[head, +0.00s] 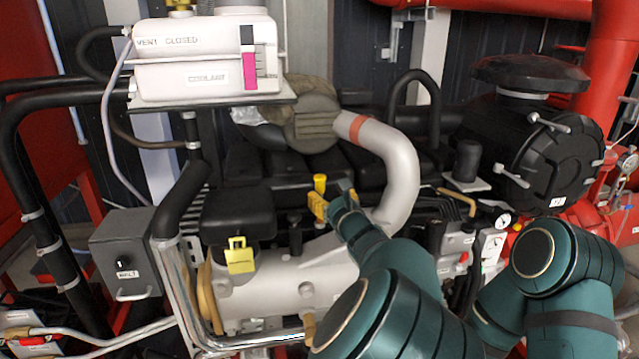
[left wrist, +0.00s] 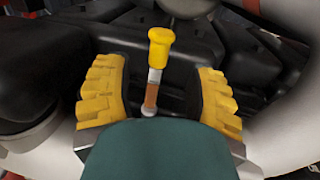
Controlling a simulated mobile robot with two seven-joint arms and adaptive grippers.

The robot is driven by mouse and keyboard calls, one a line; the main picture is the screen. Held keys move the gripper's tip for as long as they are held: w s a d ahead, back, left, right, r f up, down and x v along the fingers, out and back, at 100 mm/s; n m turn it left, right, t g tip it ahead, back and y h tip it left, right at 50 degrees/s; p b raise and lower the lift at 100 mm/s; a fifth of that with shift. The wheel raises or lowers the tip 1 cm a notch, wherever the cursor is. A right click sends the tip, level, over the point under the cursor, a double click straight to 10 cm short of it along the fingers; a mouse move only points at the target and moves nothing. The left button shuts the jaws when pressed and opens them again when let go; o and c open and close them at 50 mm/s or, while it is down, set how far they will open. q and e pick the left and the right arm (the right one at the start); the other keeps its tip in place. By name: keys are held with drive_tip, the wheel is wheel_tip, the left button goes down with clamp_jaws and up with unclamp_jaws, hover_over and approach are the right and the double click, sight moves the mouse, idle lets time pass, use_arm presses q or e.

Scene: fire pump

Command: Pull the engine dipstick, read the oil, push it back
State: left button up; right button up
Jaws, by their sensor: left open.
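The engine dipstick has a yellow handle (head: 320,183) that stands upright on the engine in the middle of the head view. In the left wrist view the yellow handle (left wrist: 160,46) tops a short shaft with a pale collar and an orange-brown part, ending at a small round base. My left gripper (head: 330,205) has yellow ribbed fingers and is right beside the handle. In the left wrist view its fingers (left wrist: 160,95) are wide apart, one on each side of the dipstick, with clear gaps. No oil marks can be read. My right gripper is not in view.
A pale curved pipe (head: 398,165) with a red band rises close to the right of the dipstick. A white coolant tank (head: 205,60) stands at upper left, and a black air-filter housing (head: 545,150) at right. A yellow tag (head: 241,255) hangs on the engine's front.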

sight(322, 186)
use_arm(q)
drive_tip(key=x, duration=0.7)
drive_tip(key=shift+p, duration=0.35)
drive_tip(key=shift+c, duration=0.5)
clamp_jaws()
